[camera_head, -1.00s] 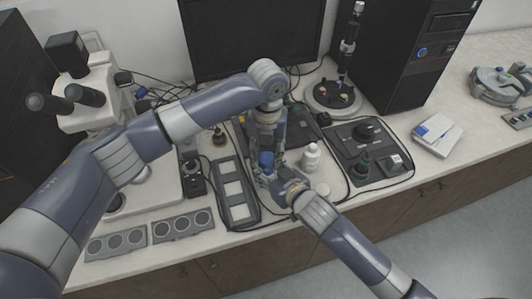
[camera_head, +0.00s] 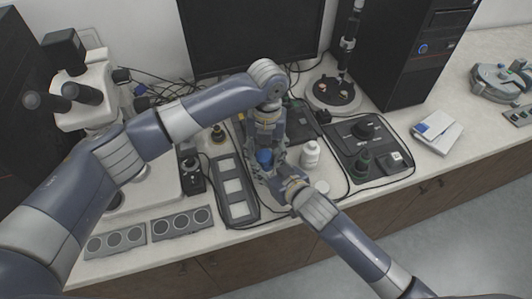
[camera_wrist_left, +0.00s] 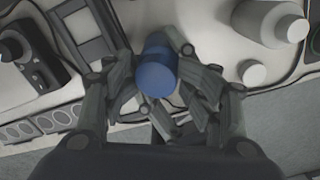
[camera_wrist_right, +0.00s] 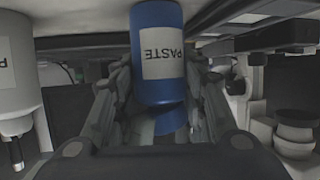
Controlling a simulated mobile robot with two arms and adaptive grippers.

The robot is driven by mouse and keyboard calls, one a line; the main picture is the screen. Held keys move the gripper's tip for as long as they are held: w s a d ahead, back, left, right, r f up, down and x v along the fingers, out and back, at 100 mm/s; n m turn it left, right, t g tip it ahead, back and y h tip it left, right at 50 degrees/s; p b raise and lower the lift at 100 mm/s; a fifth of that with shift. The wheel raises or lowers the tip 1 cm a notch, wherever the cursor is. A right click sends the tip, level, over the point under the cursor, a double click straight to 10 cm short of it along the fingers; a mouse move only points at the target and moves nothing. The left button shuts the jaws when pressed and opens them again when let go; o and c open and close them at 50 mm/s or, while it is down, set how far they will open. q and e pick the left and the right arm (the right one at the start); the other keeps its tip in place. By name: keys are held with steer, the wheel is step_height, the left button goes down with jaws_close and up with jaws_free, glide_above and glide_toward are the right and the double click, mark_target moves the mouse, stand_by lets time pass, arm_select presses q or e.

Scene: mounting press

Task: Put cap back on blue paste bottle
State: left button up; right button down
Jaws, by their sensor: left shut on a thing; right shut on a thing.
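The blue paste bottle (camera_wrist_right: 160,20) shows in the right wrist view, which is upside down, with a white PASTE label. My right gripper (camera_wrist_right: 163,112) is shut on it near its neck. A blue cap (camera_wrist_left: 155,78) is between the fingers of my left gripper (camera_wrist_left: 160,95), which is shut on it. In the right wrist view a tilted blue part (camera_wrist_right: 172,124) shows at the bottle's neck end, partly behind the fingers. I cannot tell whether the cap is seated. In the head view both grippers meet at the blue bottle or cap (camera_head: 264,157).
A white bottle (camera_head: 310,154) stands close on the right. A white cap (camera_head: 322,187) lies in front of it. A sample tray (camera_head: 238,210) is on the left, a control panel (camera_head: 385,165) on the right. The counter's front edge is close.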

arm_select(q)
steer(key=shift+s+d+r, duration=0.1)
steer(key=shift+s+r, duration=0.05)
steer(key=shift+r, duration=0.75)
steer(key=shift+s+d+r, duration=0.1)
steer(key=shift+r, duration=0.8)
steer(key=shift+w, duration=0.1)
steer(key=c, duration=0.7)
steer(key=shift+r, duration=0.1)
steer(key=shift+r, duration=1.95)
steer(key=o, duration=0.5)
